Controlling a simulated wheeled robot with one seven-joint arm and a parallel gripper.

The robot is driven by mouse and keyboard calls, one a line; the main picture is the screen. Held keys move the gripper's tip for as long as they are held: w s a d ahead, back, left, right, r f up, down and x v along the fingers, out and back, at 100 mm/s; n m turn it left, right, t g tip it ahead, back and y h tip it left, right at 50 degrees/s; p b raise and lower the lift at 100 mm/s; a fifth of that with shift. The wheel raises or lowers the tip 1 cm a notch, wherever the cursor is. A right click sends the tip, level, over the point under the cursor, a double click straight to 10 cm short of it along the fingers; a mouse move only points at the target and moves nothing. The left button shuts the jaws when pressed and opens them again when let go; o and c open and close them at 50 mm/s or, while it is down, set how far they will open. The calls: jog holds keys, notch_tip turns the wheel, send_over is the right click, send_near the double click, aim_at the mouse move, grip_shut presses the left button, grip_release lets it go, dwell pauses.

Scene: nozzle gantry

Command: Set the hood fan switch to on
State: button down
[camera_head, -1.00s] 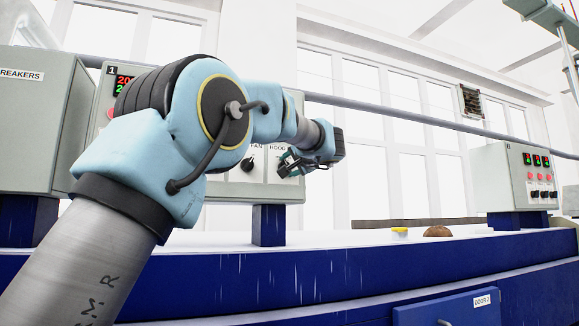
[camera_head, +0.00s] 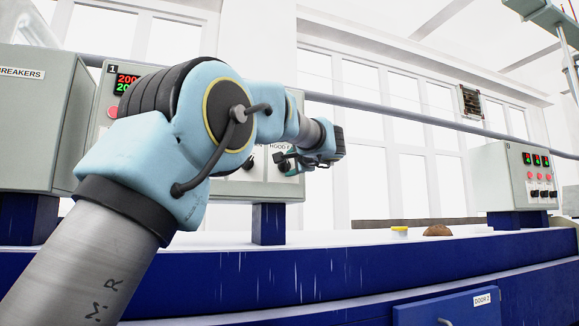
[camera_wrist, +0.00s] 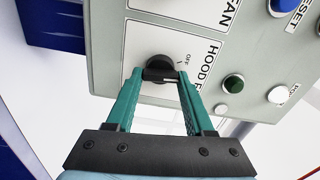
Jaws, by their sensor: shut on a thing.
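The hood fan switch (camera_wrist: 158,62) is a round black knob on a white label plate reading "HOOD F…", cut off by the view. The word OFF shows beside it, with a small mark near the knob. My gripper (camera_wrist: 160,75) is shut on the knob, a green finger on either side of it.
A green button (camera_wrist: 233,84) and a white button (camera_wrist: 278,95) sit right of the knob in the wrist view. Another black knob (camera_head: 248,164) is left of my gripper. A breaker box (camera_head: 35,110) stands at far left, another control box (camera_head: 518,175) at far right.

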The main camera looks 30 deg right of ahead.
jog(key=m, duration=0.4)
jog(key=shift+f, duration=0.15)
jog(key=shift+m+p, duration=0.45)
jog(key=shift+m, duration=1.15)
jog(key=shift+f, duration=0.1)
jog(key=shift+c, duration=1.4)
grip_release()
jog(key=s+a+b, duration=0.1)
jog(key=s+b, duration=0.3)
jog(key=s, duration=0.6)
jog(key=shift+s+a+b, duration=0.15)
jog(key=shift+s+b, duration=0.2)
